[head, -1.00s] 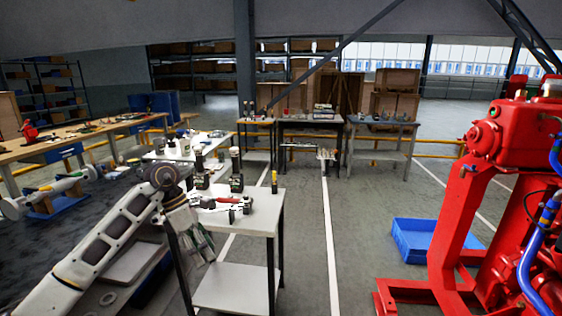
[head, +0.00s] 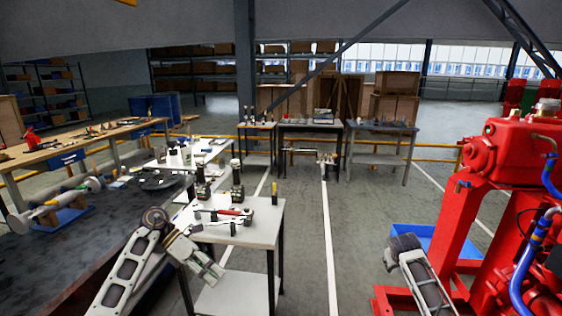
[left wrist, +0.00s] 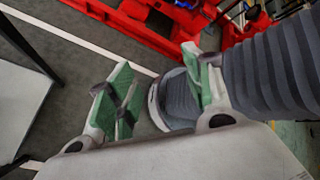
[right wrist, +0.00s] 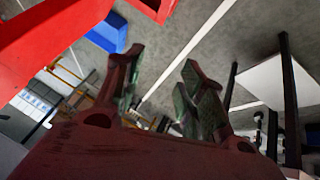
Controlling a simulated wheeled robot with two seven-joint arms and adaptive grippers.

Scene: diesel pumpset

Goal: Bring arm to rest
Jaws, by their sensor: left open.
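My left arm reaches in from the bottom left of the head view, bent at its elbow. My left gripper (head: 212,272) hangs beside the front left of the small white work table. In the left wrist view my left gripper (left wrist: 160,88) has its green-padded fingers spread, with nothing held between them. My right arm (head: 418,272) shows at the lower right of the head view, in front of the blue bin; its gripper is not seen there. In the right wrist view my right gripper (right wrist: 160,88) has its fingers apart and empty, above the grey floor.
The white work table (head: 262,232) carries several tools. A long dark table (head: 60,265) is at the left. The red pumpset (head: 515,150) stands close at the right, with a blue bin (head: 452,240) beside it. The floor between (head: 320,220) is clear.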

